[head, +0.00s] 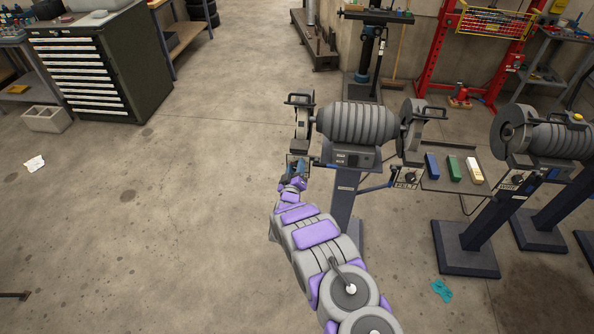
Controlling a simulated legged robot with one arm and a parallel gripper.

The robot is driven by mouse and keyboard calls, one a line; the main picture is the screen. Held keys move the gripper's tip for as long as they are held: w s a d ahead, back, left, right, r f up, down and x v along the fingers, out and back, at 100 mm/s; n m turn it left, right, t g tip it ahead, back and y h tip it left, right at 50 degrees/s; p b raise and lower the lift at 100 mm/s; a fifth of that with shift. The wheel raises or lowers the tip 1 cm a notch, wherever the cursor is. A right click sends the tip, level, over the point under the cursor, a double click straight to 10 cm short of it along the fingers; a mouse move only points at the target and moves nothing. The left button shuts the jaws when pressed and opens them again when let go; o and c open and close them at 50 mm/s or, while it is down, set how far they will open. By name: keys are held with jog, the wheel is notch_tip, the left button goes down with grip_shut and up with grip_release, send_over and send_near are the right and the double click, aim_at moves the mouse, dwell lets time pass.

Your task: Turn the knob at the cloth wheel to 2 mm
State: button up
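A buffing machine (355,123) with a grey ribbed motor stands on a grey pedestal (342,198). A small wheel with a guard (301,121) is at its left end. A small plate (298,160) sits below that left wheel. My gripper (296,168) is right at this plate and covers most of it, so its label and any knob there are hidden. I cannot tell whether my gripper touches a knob or whether its fingers are open. A knob (410,178) with a plate reading FELT sits under the right wheel (412,124). No setting can be read.
A shelf (442,182) right of the pedestal holds blue (432,167), green (454,169) and white-yellow (474,171) bars. A second machine (545,136) has a knob plate reading WIRE (514,183). A teal rag (442,291) lies on the floor. The floor at left is mostly clear.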

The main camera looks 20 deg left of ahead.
jog(key=o, duration=0.3)
jog(key=shift+f, duration=0.3)
jog(key=shift+o, duration=0.2)
jog(key=shift+s+d, duration=0.15)
jog(key=p+v, duration=0.2)
jog(key=v, duration=1.5)
